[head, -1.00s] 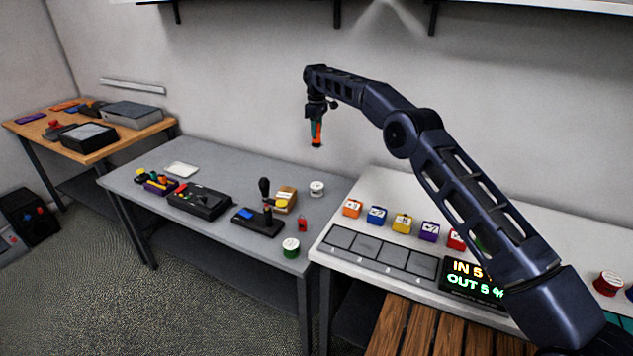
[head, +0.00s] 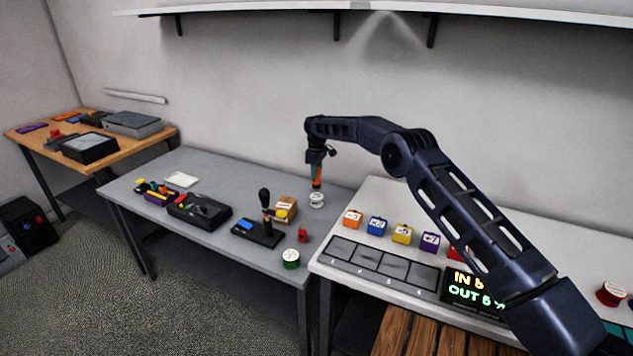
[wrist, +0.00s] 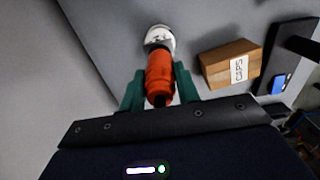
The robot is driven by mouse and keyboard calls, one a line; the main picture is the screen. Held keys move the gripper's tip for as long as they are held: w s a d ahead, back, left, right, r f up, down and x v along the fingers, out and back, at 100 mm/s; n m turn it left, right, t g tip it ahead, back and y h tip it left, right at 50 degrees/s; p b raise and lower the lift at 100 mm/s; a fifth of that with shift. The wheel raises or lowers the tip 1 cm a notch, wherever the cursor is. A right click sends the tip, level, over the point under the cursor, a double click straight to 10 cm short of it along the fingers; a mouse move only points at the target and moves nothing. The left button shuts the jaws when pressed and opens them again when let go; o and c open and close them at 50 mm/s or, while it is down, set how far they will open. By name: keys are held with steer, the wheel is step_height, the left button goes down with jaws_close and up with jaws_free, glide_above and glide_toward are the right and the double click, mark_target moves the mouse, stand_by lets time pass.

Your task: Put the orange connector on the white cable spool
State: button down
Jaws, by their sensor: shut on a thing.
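The orange connector (wrist: 160,78) is held between the green fingers of my gripper (wrist: 159,88). In the head view my gripper (head: 316,184) points down, with the orange connector (head: 317,172) between its fingers. The white cable spool (head: 317,200) stands on the grey table, directly below the gripper in the head view. In the wrist view the white spool (wrist: 157,34) shows just beyond the connector's dark tip and is partly hidden by it. I cannot tell whether the tip touches the spool.
A cardboard box marked CAPS (wrist: 231,64) stands close beside the spool. Colored blocks (head: 402,233) stand on the white table at right.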

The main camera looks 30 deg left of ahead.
step_height(320, 180, down, 4)
steer(key=shift+f, duration=0.1)
steer(key=shift+f, duration=0.15)
steer(key=c, duration=1)
jaws_free()
steer(key=shift+c, duration=0.2)
step_height(320, 180, up, 12)
steer(key=shift+r, duration=0.1)
